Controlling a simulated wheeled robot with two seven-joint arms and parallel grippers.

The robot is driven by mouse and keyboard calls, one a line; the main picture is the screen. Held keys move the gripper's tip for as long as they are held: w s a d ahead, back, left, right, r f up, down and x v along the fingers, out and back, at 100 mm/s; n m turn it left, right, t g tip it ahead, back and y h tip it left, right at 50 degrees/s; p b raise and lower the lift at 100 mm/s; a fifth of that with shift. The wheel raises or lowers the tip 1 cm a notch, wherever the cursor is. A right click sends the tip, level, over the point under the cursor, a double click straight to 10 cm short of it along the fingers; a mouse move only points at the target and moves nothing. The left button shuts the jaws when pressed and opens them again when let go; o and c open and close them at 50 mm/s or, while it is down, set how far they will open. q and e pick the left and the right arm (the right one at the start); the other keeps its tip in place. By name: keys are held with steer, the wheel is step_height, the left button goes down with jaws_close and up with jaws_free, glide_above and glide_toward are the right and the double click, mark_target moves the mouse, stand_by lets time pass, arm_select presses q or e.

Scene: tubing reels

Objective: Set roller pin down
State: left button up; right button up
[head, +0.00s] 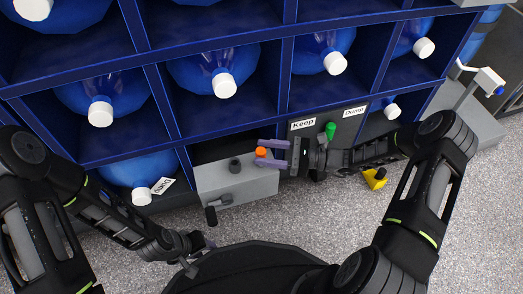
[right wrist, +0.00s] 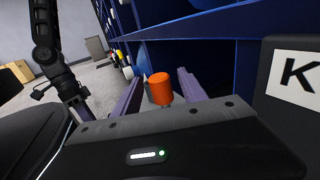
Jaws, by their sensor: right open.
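An orange-topped pin, seemingly the roller pin (head: 261,152), stands at the grey box (head: 240,187) below the rack. In the right wrist view the pin (right wrist: 161,88) shows an orange cylinder on a short grey stem. My right gripper (head: 258,151) is open, with one purple finger on each side of the pin; a gap shows on both sides in the wrist view. The pin's foot is hidden in that view by the gripper body. My left gripper (head: 206,246) hangs low at the front, left of centre; its jaws are too unclear to read.
A dark round stub (head: 235,165) stands on the box, left of the pin, and a dark handle (head: 211,215) sticks out in front. The blue rack (head: 215,131) with large bottles fills the back. Speckled floor (head: 320,215) is open in front.

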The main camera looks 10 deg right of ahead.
steer(key=p+v, duration=0.2)
steer(key=v, duration=0.8)
steer(key=shift+s+d, duration=0.15)
steer(key=shift+d, duration=0.15)
